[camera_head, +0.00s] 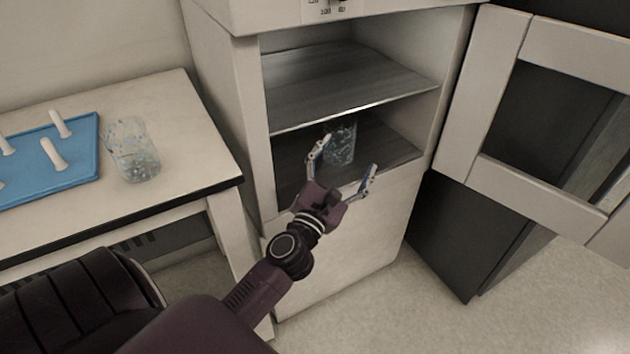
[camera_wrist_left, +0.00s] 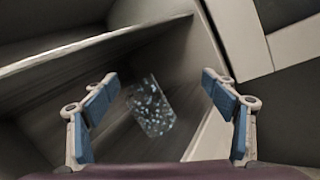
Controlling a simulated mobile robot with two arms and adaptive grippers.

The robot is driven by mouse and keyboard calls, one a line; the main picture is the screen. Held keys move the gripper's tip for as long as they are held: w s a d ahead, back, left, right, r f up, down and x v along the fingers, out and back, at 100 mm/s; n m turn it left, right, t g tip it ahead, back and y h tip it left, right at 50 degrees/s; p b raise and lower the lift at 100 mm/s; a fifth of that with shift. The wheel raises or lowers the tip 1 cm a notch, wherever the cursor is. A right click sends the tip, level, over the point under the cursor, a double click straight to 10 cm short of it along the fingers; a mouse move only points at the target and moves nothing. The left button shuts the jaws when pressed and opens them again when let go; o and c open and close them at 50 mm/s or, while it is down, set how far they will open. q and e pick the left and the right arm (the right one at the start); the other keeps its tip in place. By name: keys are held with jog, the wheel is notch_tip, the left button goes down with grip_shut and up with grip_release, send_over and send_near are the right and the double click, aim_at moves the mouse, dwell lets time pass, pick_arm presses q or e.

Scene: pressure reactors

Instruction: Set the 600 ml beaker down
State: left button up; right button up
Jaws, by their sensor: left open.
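A clear glass beaker with blue-white speckles (camera_head: 341,146) stands on the lower shelf (camera_head: 392,150) inside the open cabinet. It also shows in the left wrist view (camera_wrist_left: 150,106), between and beyond the fingers. My left gripper (camera_head: 342,172) is open in front of the cabinet opening, its fingers apart and pointing at the beaker. No finger is seen closed on it. A second, similar glass beaker (camera_head: 133,150) stands on the table to the left. I cannot read volume marks on either beaker. My right gripper is not in view.
The cabinet's upper shelf (camera_head: 345,84) lies above the beaker and is empty. The windowed door (camera_head: 490,95) stands open to the right. The white table (camera_head: 185,115) holds a blue pegged mat (camera_head: 84,160). The floor in front is clear.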

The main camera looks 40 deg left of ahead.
pick_arm(q)
jog(key=s+d+f+m+g+h, duration=0.1)
jog(key=s+d+f+m+h, duration=0.15)
jog(key=d+m+h, duration=0.4)
jog(key=s+d+f+m+g+h, duration=0.1)
jog(key=d+f+m+h, duration=0.2)
jog(key=d+m, duration=0.65)
jog(key=s+d+f+m+g+h, duration=0.2)
jog(key=s+d+f+m+g, duration=0.25)
jog(key=f+m, duration=0.4)
jog(key=s+f+m+g+y, duration=0.2)
jog(key=s+f+m+g, duration=0.15)
jog(key=s+f, duration=0.35)
jog(key=s+f+m+g+y, duration=0.1)
jog(key=s+f+m+g, duration=0.25)
jog(key=f, duration=0.55)
jog(key=s+a+f+m+g+y, duration=0.3)
jog(key=s+a+f, duration=0.3)
jog(key=s, duration=0.4)
jog(key=shift+a+f+y, duration=0.25)
jog(key=shift+a+y, duration=0.5)
jog(key=shift+a, duration=0.15)
jog(key=shift+s+m, duration=0.1)
jog(key=shift+m, duration=0.15)
